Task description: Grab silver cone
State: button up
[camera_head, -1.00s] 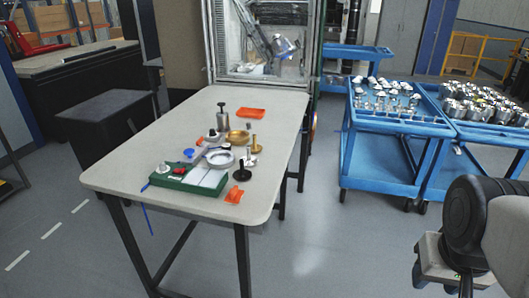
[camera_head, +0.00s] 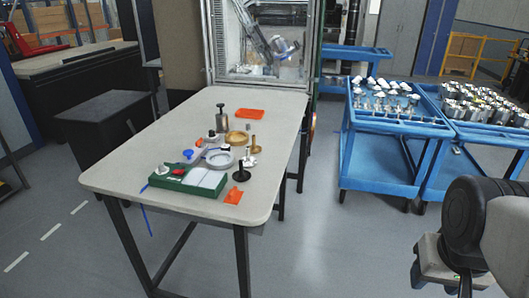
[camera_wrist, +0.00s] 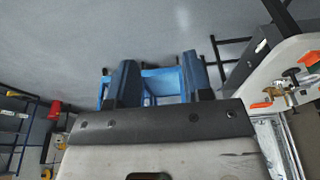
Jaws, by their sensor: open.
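Several silver-white pieces with cone-like tops (camera_head: 378,97) stand on the left blue cart (camera_head: 387,178) in the head view. They are too small to tell which is the silver cone. My gripper (camera_wrist: 160,82) shows in the wrist view with its two dark fingers apart and nothing between them. A blue cart (camera_wrist: 162,84) shows far beyond the fingers. In the head view only part of my arm's end shows at the lower right, well in front of the carts, with its fingertips not clear.
A right blue cart (camera_head: 489,137) holds several silver cylindrical parts. The grey table (camera_head: 150,152) bears a green tray (camera_head: 190,186), a gold bowl (camera_head: 236,138), an orange tray (camera_head: 249,113) and other parts. Open floor (camera_head: 300,250) lies between the table and my arm.

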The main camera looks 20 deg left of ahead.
jog(key=w+a+m+g+y, duration=0.1)
jog(key=w+a+m+y, duration=0.35)
jog(key=w+a, duration=0.8)
jog(key=w+a+m+y, duration=0.5)
jog(key=w+a, duration=0.5)
jog(key=w, duration=0.5)
jog(key=m+t+y, duration=0.3)
jog(key=m+y, duration=0.1)
jog(key=m, duration=0.8)
send_near(248, 155)
jog(key=shift+w+a+r+h, duration=0.25)
jog(key=shift+w+a, duration=0.2)
jog(key=shift+a, duration=0.15)
jog(key=shift+w+a+f, duration=0.15)
jog(key=shift+w+a, duration=0.05)
jog(key=shift+x, duration=1.25)
jog(key=shift+a, duration=0.1)
